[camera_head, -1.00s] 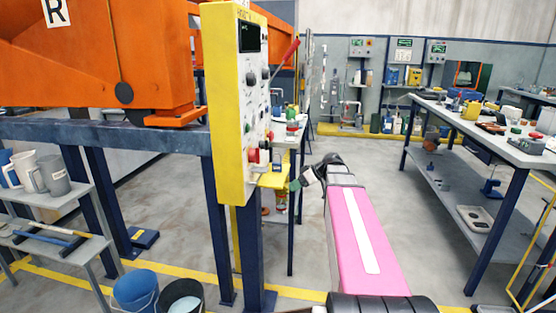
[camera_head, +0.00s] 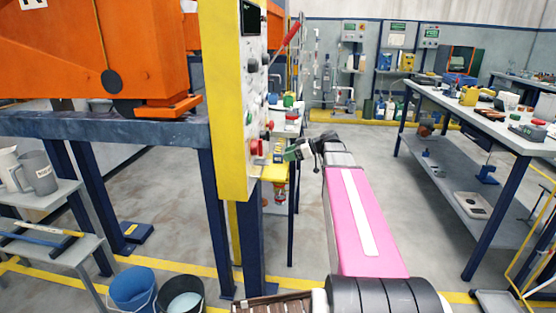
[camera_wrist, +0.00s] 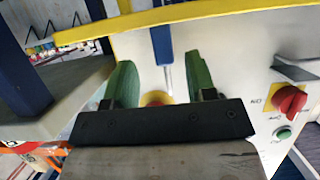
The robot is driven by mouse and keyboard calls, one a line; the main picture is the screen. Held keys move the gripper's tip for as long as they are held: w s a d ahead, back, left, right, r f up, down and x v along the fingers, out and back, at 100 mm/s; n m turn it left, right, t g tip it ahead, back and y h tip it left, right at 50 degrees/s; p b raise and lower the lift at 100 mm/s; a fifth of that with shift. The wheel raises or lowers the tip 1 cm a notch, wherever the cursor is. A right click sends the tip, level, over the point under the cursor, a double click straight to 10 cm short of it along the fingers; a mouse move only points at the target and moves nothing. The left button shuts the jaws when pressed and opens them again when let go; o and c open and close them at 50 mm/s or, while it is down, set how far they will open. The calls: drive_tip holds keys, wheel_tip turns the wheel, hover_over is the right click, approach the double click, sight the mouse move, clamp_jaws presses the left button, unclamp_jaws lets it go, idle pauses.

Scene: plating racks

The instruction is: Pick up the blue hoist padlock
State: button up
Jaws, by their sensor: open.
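My gripper (camera_head: 296,153) is at the right side of the yellow-edged control panel (camera_head: 232,110), close to its lower knobs. In the wrist view, the two green fingers of my gripper (camera_wrist: 160,78) stand apart with a gap between them, facing the pale panel face (camera_wrist: 225,55). A narrow blue shape with a thin grey part below it (camera_wrist: 162,45) shows beyond the gap. It may be the blue hoist padlock, but I cannot tell for sure. A yellow and red round part (camera_wrist: 156,98) shows low between the fingers, partly hidden by the gripper body.
A red knob (camera_wrist: 290,99) and a green button (camera_wrist: 283,133) sit on the panel right of the fingers. A yellow ledge (camera_head: 273,172) juts from the panel. A long workbench (camera_head: 480,118) stands at right, buckets (camera_head: 132,287) at lower left.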

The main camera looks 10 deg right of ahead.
sight(280, 163)
drive_tip(key=x, duration=0.4)
drive_tip(key=shift+s+a+f, duration=0.1)
drive_tip(key=shift+s+a, duration=0.05)
drive_tip(key=shift+a, duration=0.05)
clamp_jaws()
